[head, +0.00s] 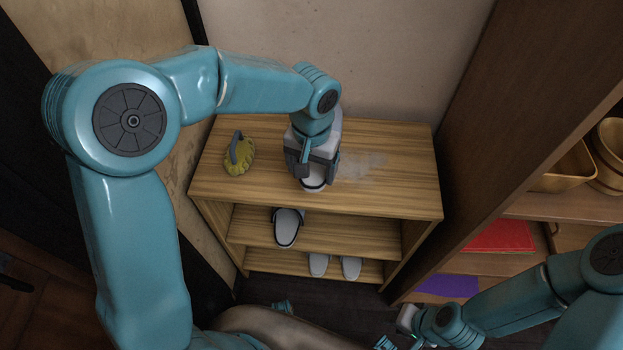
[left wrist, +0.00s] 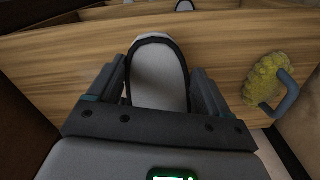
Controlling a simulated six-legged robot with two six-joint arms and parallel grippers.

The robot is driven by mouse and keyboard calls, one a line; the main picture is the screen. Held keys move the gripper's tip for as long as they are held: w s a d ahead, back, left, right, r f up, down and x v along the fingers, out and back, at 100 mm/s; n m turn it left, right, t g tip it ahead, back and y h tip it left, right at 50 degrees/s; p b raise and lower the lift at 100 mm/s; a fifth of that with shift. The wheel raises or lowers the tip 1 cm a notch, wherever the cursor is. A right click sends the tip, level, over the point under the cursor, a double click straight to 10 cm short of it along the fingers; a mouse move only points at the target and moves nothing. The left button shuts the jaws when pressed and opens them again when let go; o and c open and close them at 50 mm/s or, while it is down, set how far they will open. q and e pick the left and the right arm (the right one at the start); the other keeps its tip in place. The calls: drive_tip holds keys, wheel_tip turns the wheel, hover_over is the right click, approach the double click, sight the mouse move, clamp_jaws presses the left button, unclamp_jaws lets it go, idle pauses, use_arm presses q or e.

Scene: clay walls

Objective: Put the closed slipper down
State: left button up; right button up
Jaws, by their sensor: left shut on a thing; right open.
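My left gripper (head: 313,178) is shut on a pale grey slipper (head: 314,185) with a dark edge. It is over the top board of the wooden shoe rack (head: 240,200), near the middle. In the left wrist view the slipper (left wrist: 158,75) sits between the two fingers, its rounded end pointing away from the wrist. I cannot tell whether it touches the board. Its other end is hidden by the gripper. My right gripper (head: 397,332) is low at the bottom of the head view, open and away from the rack.
A yellow-green scrubber (head: 239,157) with a grey handle stands left on the top board. A pale smudge (head: 362,165) lies right of the gripper. One slipper (head: 288,226) is on the middle shelf, two (head: 319,264) on the lowest. A tall brown cabinet stands right.

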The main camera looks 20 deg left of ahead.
use_arm(q)
wheel_tip(320, 180, down, 5)
drive_tip(key=shift+r, duration=0.1)
drive_tip(key=shift+b, duration=0.35)
drive_tip(key=o, duration=1)
